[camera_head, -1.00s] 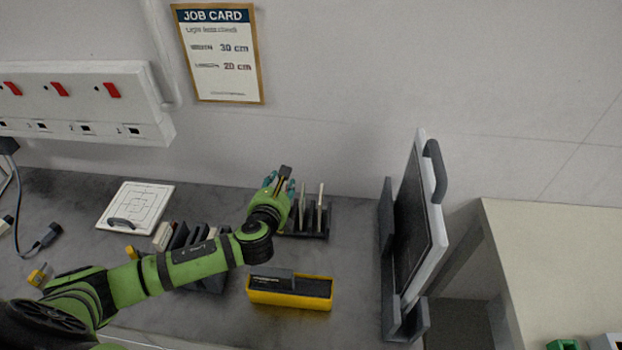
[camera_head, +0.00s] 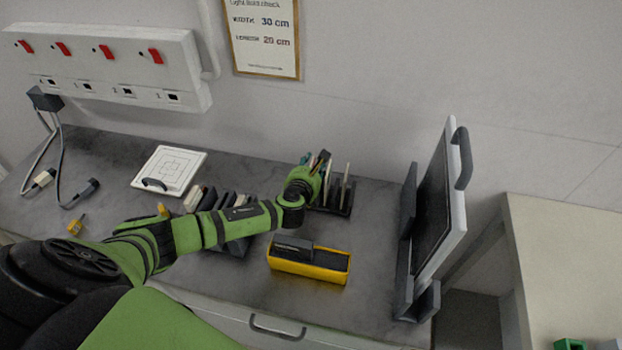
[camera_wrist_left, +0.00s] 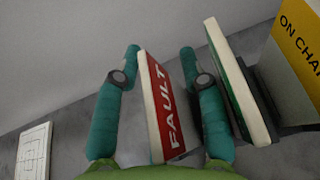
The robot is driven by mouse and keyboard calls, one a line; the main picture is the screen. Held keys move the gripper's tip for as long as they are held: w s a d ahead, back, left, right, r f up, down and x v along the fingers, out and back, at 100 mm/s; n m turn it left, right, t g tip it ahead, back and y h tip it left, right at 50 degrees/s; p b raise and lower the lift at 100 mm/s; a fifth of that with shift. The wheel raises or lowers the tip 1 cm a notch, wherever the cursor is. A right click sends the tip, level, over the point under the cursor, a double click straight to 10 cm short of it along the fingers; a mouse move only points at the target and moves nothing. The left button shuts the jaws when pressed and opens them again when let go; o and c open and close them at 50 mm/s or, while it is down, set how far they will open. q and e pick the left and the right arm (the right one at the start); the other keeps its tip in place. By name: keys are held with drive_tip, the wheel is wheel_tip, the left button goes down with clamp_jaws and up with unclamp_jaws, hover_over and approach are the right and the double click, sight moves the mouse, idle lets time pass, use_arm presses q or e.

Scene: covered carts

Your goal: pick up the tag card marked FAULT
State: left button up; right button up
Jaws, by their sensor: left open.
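The FAULT tag card (camera_wrist_left: 168,105) has a red face with white letters and pale edges. It stands upright between the two teal fingers of my left gripper (camera_wrist_left: 160,52) in the left wrist view. The fingers are open, one on each side of the card, with a visible gap at its right. In the head view my left gripper (camera_head: 318,160) is at the left end of a dark card rack (camera_head: 335,208) and hides the card there. Another pale card (camera_wrist_left: 240,85) with a green face stands just right of the right finger. My right gripper is not in view.
A yellow box (camera_head: 308,270) with a dark insert lies in front of the rack. A dark slotted holder (camera_head: 235,245) is left of it. A tall panel (camera_head: 440,210) in a stand rises at the right. A white board (camera_head: 168,170) lies back left.

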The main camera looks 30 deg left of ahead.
use_arm(q)
clamp_jaws()
drive_tip(key=shift+r, duration=0.1)
